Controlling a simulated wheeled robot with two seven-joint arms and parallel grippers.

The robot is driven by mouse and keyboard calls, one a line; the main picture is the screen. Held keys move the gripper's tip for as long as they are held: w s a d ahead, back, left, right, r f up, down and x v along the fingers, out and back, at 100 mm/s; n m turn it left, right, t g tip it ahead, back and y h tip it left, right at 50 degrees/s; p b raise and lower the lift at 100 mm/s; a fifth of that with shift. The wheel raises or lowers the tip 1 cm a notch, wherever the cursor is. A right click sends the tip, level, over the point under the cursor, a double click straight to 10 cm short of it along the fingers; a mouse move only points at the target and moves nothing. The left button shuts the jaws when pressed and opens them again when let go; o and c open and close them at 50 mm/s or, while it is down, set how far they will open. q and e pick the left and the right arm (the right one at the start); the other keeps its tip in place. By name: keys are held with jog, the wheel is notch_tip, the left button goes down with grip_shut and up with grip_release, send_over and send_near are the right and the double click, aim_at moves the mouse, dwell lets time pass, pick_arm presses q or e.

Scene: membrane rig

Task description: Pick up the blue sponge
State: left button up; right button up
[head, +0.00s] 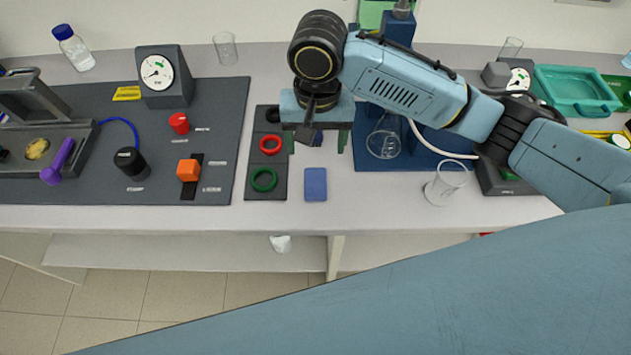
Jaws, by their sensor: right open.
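The blue sponge (316,185) lies flat on the pale bench top, just right of the dark strip with the rings and near the bench's front edge. My right gripper (318,134) hangs above the bench, just behind the sponge in the picture. It is open, and nothing shows between its fingers. The sponge is apart from the fingers and in full view. My right arm reaches in from the right and hides part of the bench behind it. My left gripper is not in view.
A dark strip (252,189) with a red ring (270,145) and a green ring (263,179) lies left of the sponge. A blue stand (372,159) with glassware is to the right. A glass beaker (444,186) stands near the front edge. Bare bench (370,205) lies between sponge and beaker.

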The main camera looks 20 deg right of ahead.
send_over(316, 181)
notch_tip(316, 181, down, 8)
jog(key=shift+w+d+r+b, duration=0.1)
jog(key=shift+d+r+b, duration=0.05)
jog(key=shift+b, duration=0.25)
jog(key=shift+f, duration=2.7)
jog(key=shift+c, duration=0.4)
jog(key=c, duration=1)
